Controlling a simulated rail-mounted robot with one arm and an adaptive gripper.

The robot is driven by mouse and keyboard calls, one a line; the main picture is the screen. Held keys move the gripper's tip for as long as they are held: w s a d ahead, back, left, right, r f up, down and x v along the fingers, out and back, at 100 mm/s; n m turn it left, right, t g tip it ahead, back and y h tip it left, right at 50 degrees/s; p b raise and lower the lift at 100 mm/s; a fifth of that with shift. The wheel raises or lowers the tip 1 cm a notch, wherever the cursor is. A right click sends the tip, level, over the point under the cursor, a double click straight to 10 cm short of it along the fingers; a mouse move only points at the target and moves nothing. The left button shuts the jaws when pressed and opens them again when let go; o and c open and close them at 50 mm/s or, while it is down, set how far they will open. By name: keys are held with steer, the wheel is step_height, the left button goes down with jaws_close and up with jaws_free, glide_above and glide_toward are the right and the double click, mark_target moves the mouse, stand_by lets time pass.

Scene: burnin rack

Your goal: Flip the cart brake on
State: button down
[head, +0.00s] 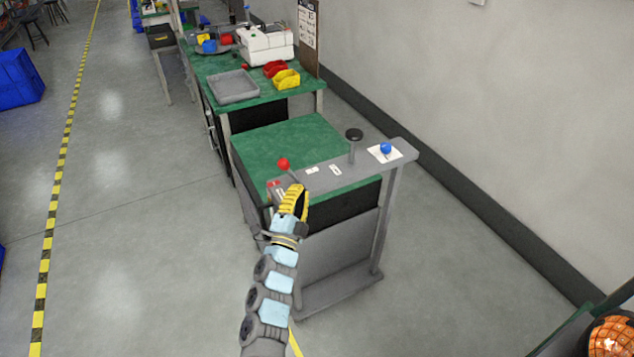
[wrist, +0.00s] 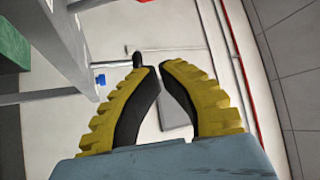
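The cart (head: 335,262) has a grey frame and a green top. A grey control bar (head: 345,172) runs along its near edge. On the bar are a red-knobbed lever (head: 283,163) at the left, a black round knob on a post (head: 354,135) and a blue knob (head: 386,148) on a white plate at the right. No readable label tells which is the brake. My gripper (head: 297,190) is at the bar's left end, just below the red knob; contact cannot be told. In the wrist view its yellow fingertips (wrist: 158,68) nearly meet, with nothing seen between them.
A green workbench (head: 215,75) behind the cart carries a grey tray (head: 233,87), red and yellow bins and a white machine (head: 265,43). A wall (head: 460,90) stands on the right. Open floor (head: 140,210) lies to the left, with a yellow-black line.

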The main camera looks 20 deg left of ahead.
mark_target(291, 172)
steer(key=shift+w+a+r+b, duration=0.2)
steer(key=shift+w+a, duration=0.4)
steer(key=shift+w, duration=0.7)
steer(key=shift+w+a+r+b, duration=0.1)
steer(key=shift+w+a+r, duration=0.2)
steer(key=shift+w+a, duration=0.7)
steer(key=shift+w+a+r+b, duration=0.15)
steer(key=shift+w+a+r, duration=0.1)
steer(key=shift+w, duration=1.4)
steer(key=shift+d+f+b, duration=0.1)
steer(key=shift+f+b, duration=0.05)
steer(key=shift+b, duration=0.15)
